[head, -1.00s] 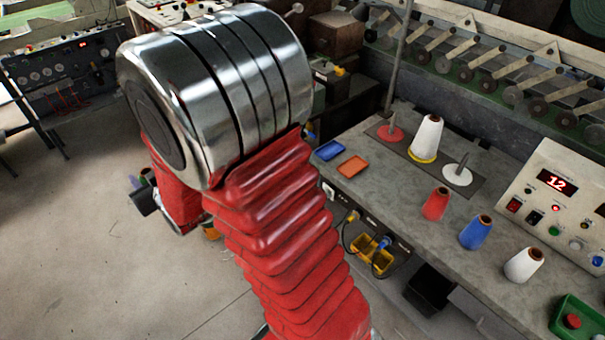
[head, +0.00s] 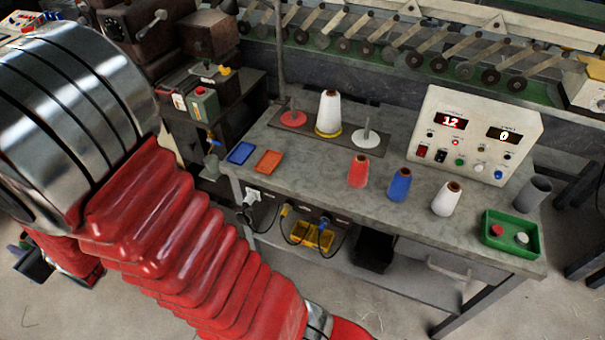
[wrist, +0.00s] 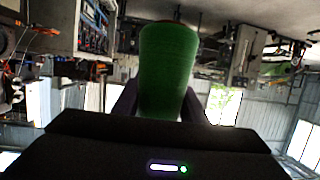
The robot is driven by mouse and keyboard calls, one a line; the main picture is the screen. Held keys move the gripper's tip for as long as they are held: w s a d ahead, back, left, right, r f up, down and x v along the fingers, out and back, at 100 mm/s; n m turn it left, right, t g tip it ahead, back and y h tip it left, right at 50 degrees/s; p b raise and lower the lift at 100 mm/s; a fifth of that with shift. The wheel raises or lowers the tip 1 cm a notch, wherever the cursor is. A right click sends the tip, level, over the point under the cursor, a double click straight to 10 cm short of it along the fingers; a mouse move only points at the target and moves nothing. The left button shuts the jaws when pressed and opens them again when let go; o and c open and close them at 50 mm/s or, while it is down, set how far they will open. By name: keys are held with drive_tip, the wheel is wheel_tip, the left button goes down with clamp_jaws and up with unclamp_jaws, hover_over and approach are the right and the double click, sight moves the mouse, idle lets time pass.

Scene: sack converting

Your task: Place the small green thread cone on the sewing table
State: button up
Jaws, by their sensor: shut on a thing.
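The small green thread cone (wrist: 167,72) fills the middle of the wrist view, between the two dark fingers of my gripper (wrist: 160,105). My gripper is shut on it. The room behind it appears upside down in that view. In the head view the gripper and green cone do not show; my red-sleeved arm covers the left side. The sewing table (head: 320,160) has a grey top and stands at the centre and right of the head view, apart from the cone.
On the table are a large white cone (head: 329,113), a red cone (head: 358,171), a blue cone (head: 400,184), a small white cone (head: 446,198), blue (head: 241,153) and orange (head: 268,161) trays, a control box (head: 475,135), a green tray (head: 511,250) and a grey cup (head: 533,193). The left-middle tabletop has bare room.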

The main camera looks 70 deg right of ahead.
drive_tip(key=s+d+m+g+h, duration=0.1)
drive_tip(key=d+m+h, duration=0.2)
drive_tip(key=d, duration=0.7)
drive_tip(key=s+d+m+h, duration=0.2)
drive_tip(key=d+h, duration=0.1)
drive_tip(key=d, duration=0.6)
drive_tip(key=s+d+m+g+h, duration=0.3)
drive_tip(key=s+d, duration=0.3)
drive_tip(key=d, duration=0.4)
drive_tip(key=s+d+m+g+h, duration=0.25)
drive_tip(key=s+d, duration=0.25)
drive_tip(key=d, duration=0.5)
drive_tip(key=s+d+m+g, duration=0.3)
drive_tip(key=s+d+g, duration=0.1)
drive_tip(key=s, duration=0.8)
drive_tip(key=s+d+m+g+h, duration=0.1)
drive_tip(key=s+d+m+g, duration=0.3)
drive_tip(key=s+d, duration=0.3)
drive_tip(key=s+d+m+g+h, duration=0.1)
drive_tip(key=s+d+m+g, duration=0.3)
drive_tip(key=s, duration=1.3)
drive_tip(key=shift+s+d+f+g, duration=0.2)
drive_tip(key=shift+d+g, duration=0.35)
drive_tip(key=shift+d, duration=0.65)
drive_tip(key=shift+f+m, duration=0.15)
drive_tip(key=shift+m, duration=0.1)
drive_tip(key=shift+w+f, duration=0.1)
drive_tip(key=shift+f, duration=2.75)
drive_tip(key=shift+f, duration=2.1)
